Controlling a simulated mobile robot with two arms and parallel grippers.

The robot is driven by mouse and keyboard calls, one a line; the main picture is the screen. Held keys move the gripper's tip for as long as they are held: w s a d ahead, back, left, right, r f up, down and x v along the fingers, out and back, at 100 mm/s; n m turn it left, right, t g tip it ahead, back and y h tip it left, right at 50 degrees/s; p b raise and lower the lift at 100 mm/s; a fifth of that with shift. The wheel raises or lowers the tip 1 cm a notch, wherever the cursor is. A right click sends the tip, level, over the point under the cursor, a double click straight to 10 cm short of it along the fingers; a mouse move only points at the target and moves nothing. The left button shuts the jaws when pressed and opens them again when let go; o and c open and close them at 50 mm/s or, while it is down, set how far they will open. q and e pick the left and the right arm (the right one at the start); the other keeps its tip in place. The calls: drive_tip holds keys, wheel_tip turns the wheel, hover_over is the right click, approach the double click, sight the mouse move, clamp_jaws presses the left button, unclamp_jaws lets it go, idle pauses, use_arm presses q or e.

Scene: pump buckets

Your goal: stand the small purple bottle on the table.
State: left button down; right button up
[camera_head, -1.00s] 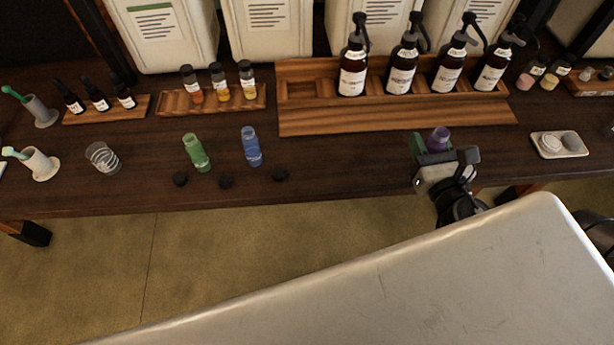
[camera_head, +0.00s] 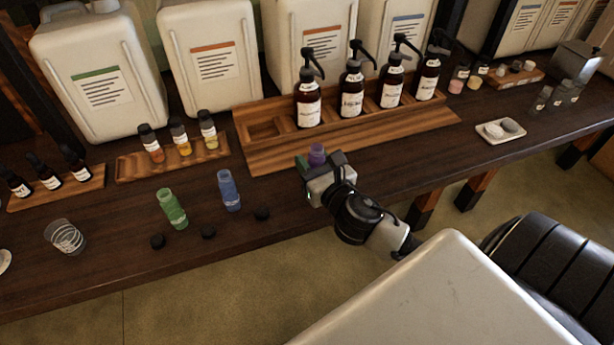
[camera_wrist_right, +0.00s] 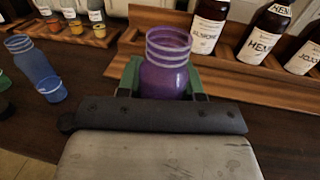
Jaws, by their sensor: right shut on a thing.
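The small purple bottle (camera_head: 317,154) is upright and capless in my right gripper (camera_head: 320,166), at the table's front, before the wooden pump-bottle tray. The gripper is shut on its lower part. In the right wrist view the purple bottle (camera_wrist_right: 166,66) shows its neck and shoulders between the green-edged fingers (camera_wrist_right: 165,84). Its base is hidden, so I cannot tell whether it touches the table (camera_head: 270,195). My left gripper is not in view.
A blue bottle (camera_head: 229,191) and a green bottle (camera_head: 171,209) stand left of my gripper, with black caps (camera_head: 208,232) near the front edge. The wooden tray (camera_head: 350,137) holds several pump bottles. A white dish (camera_head: 499,131) lies right; table between is clear.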

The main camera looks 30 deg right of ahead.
drive_tip(key=shift+w+a+f, duration=0.25)
drive_tip(key=shift+f, duration=0.3)
wheel_tip(320, 180, down, 3)
drive_tip(key=shift+r+b, duration=0.2)
drive_tip(key=shift+b, duration=0.55)
drive_tip(key=shift+f, duration=0.3)
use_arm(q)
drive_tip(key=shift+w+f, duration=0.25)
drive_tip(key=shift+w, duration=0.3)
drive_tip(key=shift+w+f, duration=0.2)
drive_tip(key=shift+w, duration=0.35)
use_arm(e)
drive_tip(key=shift+f, duration=0.1)
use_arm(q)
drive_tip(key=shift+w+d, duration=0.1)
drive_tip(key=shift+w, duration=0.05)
use_arm(e)
drive_tip(key=shift+f, duration=0.1)
drive_tip(key=o, duration=0.9)
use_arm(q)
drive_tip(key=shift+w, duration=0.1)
